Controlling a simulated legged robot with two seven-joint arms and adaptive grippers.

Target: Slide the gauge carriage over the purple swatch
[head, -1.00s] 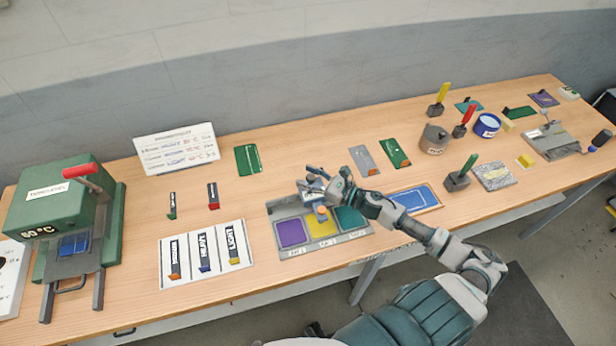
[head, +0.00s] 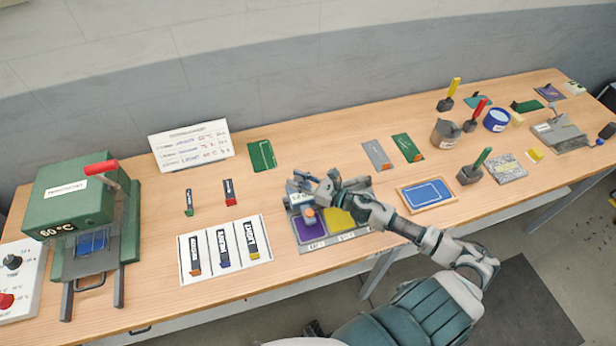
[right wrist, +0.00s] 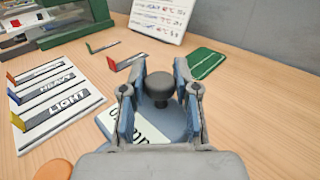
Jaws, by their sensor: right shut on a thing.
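The grey gauge board (head: 312,246) lies on the bench with a purple swatch (head: 312,231) at its left and a yellow swatch (head: 340,221) beside it. My right arm hides part of the board's right side. The gauge carriage (head: 300,198), with a white label and an orange round part, sits across the purple swatch's far part. My right gripper (head: 316,185) is on top of it. In the right wrist view its fingers (right wrist: 160,95) are shut on the carriage's dark knob (right wrist: 160,82). My left gripper is not in view.
A white card with labelled strips (head: 226,252) lies left of the board. A green press (head: 80,210) stands at far left. A blue framed tray (head: 427,194) lies right of the board, beyond my forearm. Bare bench lies behind the board.

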